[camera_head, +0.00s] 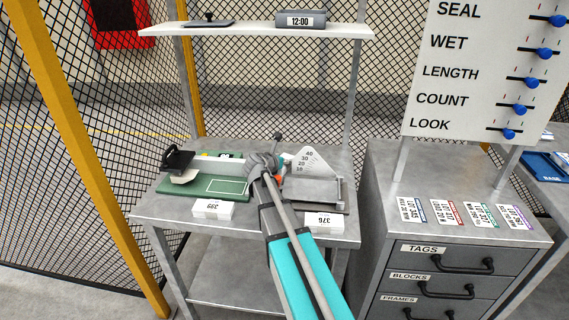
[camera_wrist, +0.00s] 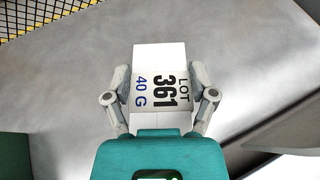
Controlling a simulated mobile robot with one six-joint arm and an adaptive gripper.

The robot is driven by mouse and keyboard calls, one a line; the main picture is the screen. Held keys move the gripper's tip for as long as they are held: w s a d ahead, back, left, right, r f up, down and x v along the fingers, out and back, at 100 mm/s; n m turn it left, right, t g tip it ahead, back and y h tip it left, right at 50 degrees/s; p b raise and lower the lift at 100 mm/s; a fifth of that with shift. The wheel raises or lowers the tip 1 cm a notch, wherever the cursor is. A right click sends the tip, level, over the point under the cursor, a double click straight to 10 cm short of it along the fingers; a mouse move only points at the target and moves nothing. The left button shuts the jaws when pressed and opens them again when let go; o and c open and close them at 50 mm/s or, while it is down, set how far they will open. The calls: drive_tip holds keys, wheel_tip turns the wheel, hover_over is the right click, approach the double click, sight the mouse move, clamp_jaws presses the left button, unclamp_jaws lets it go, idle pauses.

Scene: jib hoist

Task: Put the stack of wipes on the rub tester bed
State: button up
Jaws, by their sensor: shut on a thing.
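The stack of wipes (camera_wrist: 158,75) is a white block printed LOT 361, 40 G. In the wrist view my gripper (camera_wrist: 160,90) is shut on it, with one finger on each side. I cannot tell whether the stack touches the grey bench top below. In the head view my gripper (camera_head: 262,163) is over the bench middle, and my arm hides the stack. The rub tester bed (camera_head: 222,189) is a green plate with a white outlined rectangle, just left of my gripper. A black-handled piece (camera_head: 178,160) stands at its left end.
White labels 395 (camera_head: 212,209) and 376 (camera_head: 321,219) stand at the bench front (camera_head: 160,212). A metal gauge with an angled scale (camera_head: 312,163) stands right of my gripper. A shelf (camera_head: 255,31) spans above the back. A drawer cabinet (camera_head: 440,225) stands to the right.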

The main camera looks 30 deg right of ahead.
drive_tip(key=shift+f, duration=0.15)
drive_tip(key=o, duration=1.1)
drive_tip(key=shift+c, duration=0.2)
drive_tip(key=shift+r, duration=0.25)
drive_tip(key=p+v, duration=0.4)
drive_tip(key=v, duration=0.6)
drive_tip(key=shift+s+a+r, duration=0.1)
drive_tip(key=shift+s+a, duration=0.1)
drive_tip(key=shift+s, duration=0.05)
drive_tip(key=shift+s+a+r+p, duration=0.2)
drive_tip(key=shift+s+a+p, duration=0.15)
drive_tip(key=shift+a, duration=0.2)
